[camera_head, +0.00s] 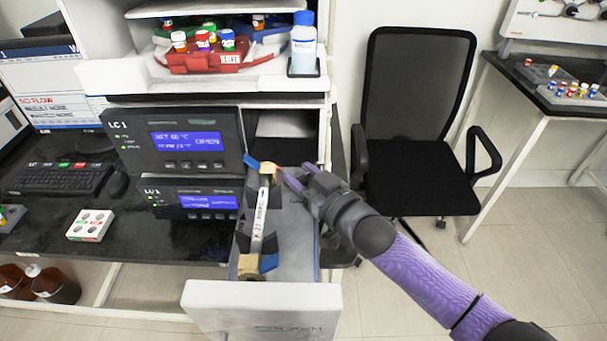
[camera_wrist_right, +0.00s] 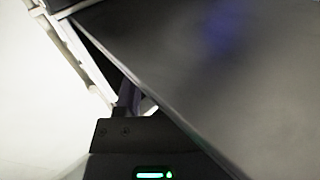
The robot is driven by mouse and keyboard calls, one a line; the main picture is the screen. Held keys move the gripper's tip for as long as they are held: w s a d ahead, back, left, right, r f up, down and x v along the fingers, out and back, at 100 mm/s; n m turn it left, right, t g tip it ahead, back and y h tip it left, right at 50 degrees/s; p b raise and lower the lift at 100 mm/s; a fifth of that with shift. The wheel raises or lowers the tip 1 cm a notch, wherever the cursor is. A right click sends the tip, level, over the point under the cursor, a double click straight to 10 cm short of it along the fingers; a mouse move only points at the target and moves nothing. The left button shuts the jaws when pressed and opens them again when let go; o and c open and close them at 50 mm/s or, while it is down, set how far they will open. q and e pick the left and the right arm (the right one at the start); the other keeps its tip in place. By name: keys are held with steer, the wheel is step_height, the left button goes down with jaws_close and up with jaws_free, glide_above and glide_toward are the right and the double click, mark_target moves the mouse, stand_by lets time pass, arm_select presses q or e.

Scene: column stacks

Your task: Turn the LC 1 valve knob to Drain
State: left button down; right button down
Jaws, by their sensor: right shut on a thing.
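The upper instrument box (camera_head: 177,142) is marked LC 1 and has a lit blue display. A white labelled column (camera_head: 261,215) lies in dark clips over the open drawer. Tan end pieces sit at its two ends, the far one (camera_head: 268,172) with a blue tab (camera_head: 251,160) and the near one (camera_head: 248,264) with a blue tab (camera_head: 268,263). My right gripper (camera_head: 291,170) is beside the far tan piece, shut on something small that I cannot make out. No knob or Drain marking is readable. The right wrist view shows mostly a dark, blurred panel (camera_wrist_right: 220,80). My left gripper is not in view.
The open drawer's white front (camera_head: 262,305) stands out before the bench. A second instrument box (camera_head: 188,198) sits below the first. A red rack (camera_head: 212,57) and a blue-capped bottle (camera_head: 303,45) stand above. A black chair (camera_head: 415,100) is at the right.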

steer(key=shift+n+g+y, duration=0.5)
steer(key=shift+g+y, duration=0.1)
steer(key=shift+y, duration=0.1)
steer(key=shift+c, duration=1)
jaws_free()
steer(key=p+v, duration=0.1)
steer(key=v, duration=0.9)
steer(key=shift+p, duration=0.4)
